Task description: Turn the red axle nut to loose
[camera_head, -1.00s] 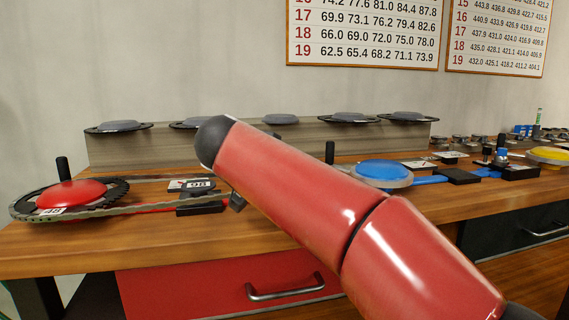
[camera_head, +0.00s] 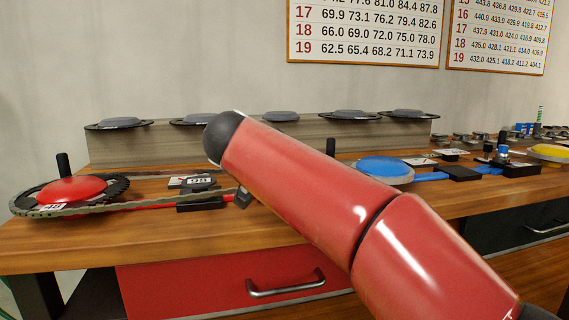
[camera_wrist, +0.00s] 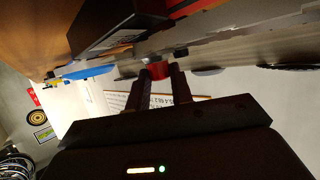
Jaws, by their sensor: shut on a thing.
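In the wrist view, the red axle nut (camera_wrist: 159,71) shows as a small red piece between my two dark fingertips. My gripper (camera_wrist: 162,78) is shut on it, and the fingers hide part of it. In the head view, my red forearm covers the gripper and the nut. A small dark piece (camera_head: 243,197) shows just left of the forearm; I cannot tell whether it belongs to my gripper. The red-capped chainring (camera_head: 72,190) labelled 48 lies at the left, with a chain (camera_head: 150,203) running right to a black block (camera_head: 203,203) beneath the label 98.
A blue disc (camera_head: 384,169) and a yellow disc (camera_head: 555,151) sit farther right on the wooden bench (camera_head: 60,246). A grey ledge (camera_head: 135,150) with several dark discs stands behind. A red drawer (camera_head: 215,286) is below the bench edge.

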